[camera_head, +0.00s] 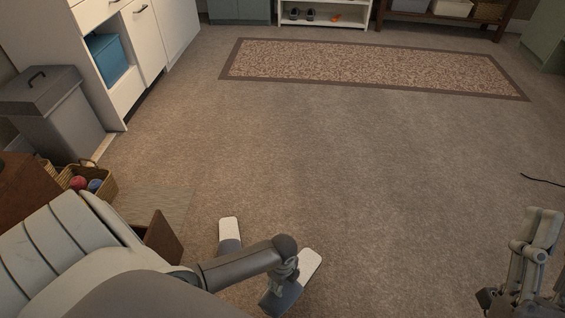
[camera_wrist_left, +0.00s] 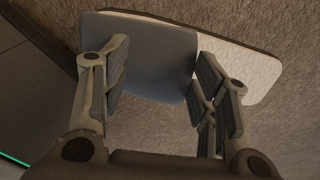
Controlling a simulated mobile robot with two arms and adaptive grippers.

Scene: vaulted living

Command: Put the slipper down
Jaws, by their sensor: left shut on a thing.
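My left gripper (camera_head: 284,262) is shut on a slipper with a white insole (camera_head: 310,264) and a grey upper. In the left wrist view the grey upper of this slipper (camera_wrist_left: 155,50) sits between the two fingers, and its white insole runs out to the right. The carpet shows behind it; I cannot tell how high above the carpet it is. A second, matching slipper (camera_head: 229,231) lies on the carpet just left of my left gripper.
The carpet (camera_head: 370,180) is wide and clear ahead. A bordered rug (camera_head: 370,68) lies at the back, before a white shoe shelf (camera_head: 324,22). At the left are a grey bin (camera_head: 58,115), a basket with balls (camera_head: 100,190) and a brown panel (camera_head: 163,240).

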